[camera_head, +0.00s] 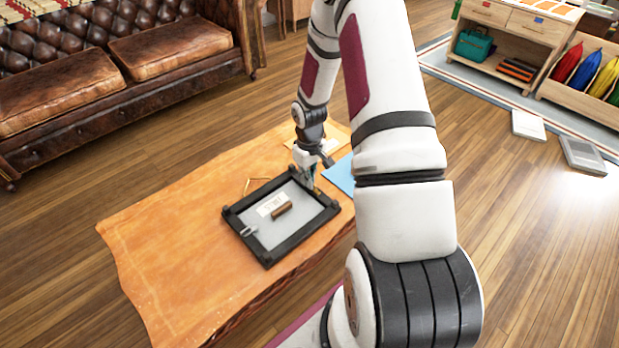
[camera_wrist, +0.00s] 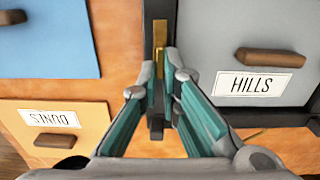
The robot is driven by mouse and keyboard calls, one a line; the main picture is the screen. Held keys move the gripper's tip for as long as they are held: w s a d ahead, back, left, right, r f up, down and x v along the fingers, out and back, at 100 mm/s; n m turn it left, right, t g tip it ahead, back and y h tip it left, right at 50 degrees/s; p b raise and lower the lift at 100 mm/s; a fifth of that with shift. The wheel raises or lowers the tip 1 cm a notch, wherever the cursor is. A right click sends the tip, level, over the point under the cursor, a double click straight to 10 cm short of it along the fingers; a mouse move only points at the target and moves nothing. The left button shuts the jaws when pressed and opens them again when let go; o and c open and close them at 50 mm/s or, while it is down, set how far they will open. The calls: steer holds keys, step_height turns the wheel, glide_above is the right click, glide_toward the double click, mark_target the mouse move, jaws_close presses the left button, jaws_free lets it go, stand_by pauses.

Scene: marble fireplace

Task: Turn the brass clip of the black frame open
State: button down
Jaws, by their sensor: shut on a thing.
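The black frame (camera_head: 262,253) lies flat on the orange cloth, with a grey panel (camera_head: 272,232) inside it. In the wrist view the panel (camera_wrist: 216,75) has a HILLS label and a brown handle. The brass clip (camera_wrist: 160,35) stands on the frame's dark edge (camera_wrist: 150,12), long side along that edge. My gripper (camera_wrist: 163,72) has its teal fingers closed around the clip's near part. In the head view my gripper (camera_head: 311,185) points down at the frame's right edge, and the clip is mostly hidden there.
A pale metal clip (camera_head: 248,231) sits at the frame's left edge. The cloth-covered table (camera_head: 170,250) has free room at left. A leather sofa (camera_head: 100,75) stands behind.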

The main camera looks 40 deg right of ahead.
steer(key=c, duration=1.8)
jaws_free()
steer(key=shift+r, duration=0.1)
steer(key=shift+r, duration=5.9)
